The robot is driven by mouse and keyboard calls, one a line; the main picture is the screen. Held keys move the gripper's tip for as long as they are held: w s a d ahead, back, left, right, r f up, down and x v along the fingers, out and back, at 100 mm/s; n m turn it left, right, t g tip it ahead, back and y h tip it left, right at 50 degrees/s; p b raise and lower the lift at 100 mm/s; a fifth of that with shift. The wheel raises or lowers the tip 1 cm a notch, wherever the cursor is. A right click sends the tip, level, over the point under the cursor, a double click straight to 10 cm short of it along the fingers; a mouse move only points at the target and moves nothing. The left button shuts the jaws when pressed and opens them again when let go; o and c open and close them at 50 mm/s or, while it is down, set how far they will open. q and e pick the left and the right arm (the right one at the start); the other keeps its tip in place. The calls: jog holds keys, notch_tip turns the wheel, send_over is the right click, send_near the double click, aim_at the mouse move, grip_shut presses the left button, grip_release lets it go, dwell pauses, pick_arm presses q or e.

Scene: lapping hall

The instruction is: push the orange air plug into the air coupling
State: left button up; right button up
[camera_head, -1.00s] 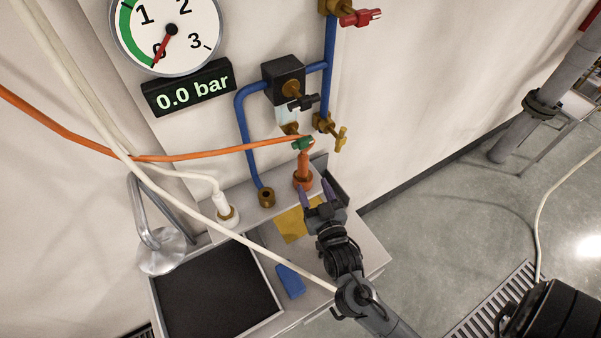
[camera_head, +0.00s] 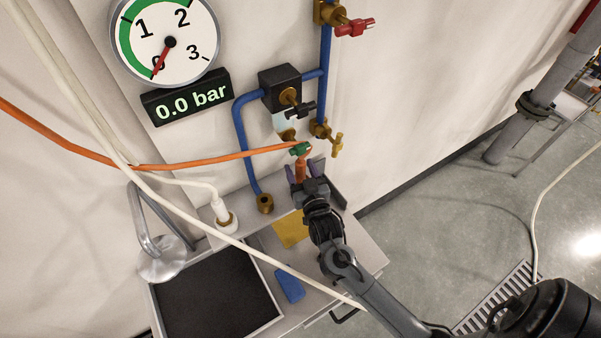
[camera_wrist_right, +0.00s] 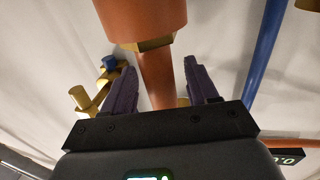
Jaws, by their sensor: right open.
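The orange air plug (camera_head: 300,170) stands upright at the back of the bench, with a green collar and the orange hose at its top. My right gripper (camera_head: 305,174) is open, with its purple fingers on either side of the plug. The right wrist view shows the plug's thick orange body with a brass nut (camera_wrist_right: 153,45), and its narrower part between the parted fingers. The plug's lower end is hidden behind the gripper in the head view. A brass socket, seemingly the air coupling (camera_head: 265,204), sits left of the plug below a blue pipe. My left gripper is not in view.
A white plug (camera_head: 226,221) with a white hose stands left of the brass socket. A yellow cloth (camera_head: 290,231), a blue block (camera_head: 289,286) and a dark tray (camera_head: 215,305) lie on the bench. The gauge display (camera_head: 186,97) reads 0.0 bar. White and orange hoses cross the view.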

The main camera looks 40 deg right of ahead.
grip_shut()
dwell(0.3)
jog(key=shift+r, duration=0.15)
